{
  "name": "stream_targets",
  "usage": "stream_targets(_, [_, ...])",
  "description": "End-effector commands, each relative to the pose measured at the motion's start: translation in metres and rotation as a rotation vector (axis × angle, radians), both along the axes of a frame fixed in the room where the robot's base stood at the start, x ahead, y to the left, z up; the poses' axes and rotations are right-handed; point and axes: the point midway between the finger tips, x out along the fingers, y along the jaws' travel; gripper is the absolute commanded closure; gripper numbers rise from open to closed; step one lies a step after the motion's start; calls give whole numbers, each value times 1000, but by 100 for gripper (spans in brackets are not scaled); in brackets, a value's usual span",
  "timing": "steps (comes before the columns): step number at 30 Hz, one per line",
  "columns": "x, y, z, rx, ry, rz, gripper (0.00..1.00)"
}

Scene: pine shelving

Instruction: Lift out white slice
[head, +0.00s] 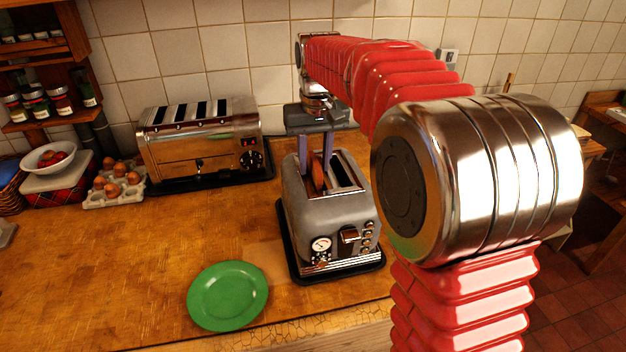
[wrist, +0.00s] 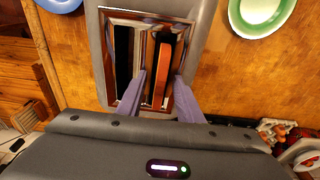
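A grey two-slot toaster (head: 322,216) stands on a dark tray on the counter; it also shows in the wrist view (wrist: 205,25). An orange-brown slice (head: 317,171) sticks up from one slot and also shows in the wrist view (wrist: 166,72). The other slot (wrist: 123,62) looks dark and empty. I see no slice that looks white. My gripper (head: 316,164) points down over the toaster, its purple fingers apart on either side of the slice. In the wrist view the fingers (wrist: 160,88) straddle it, with a gap showing on the left.
A green plate (head: 228,295) lies empty at the counter's front, left of the toaster. A larger chrome toaster (head: 200,150) stands behind to the left, beside eggs in a carton (head: 115,189). A blue round thing (wrist: 60,3) shows at the wrist view's edge.

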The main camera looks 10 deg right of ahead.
Motion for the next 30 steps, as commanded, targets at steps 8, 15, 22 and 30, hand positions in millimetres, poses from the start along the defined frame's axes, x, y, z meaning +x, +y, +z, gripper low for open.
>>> stream_targets(8, [0,0,0,0,1,0,74])
stream_targets(15, [0,0,0,0,1,0,91])
stream_targets(22, [0,0,0,0,1,0,100])
stream_targets(30, [0,0,0,0,0,0,100])
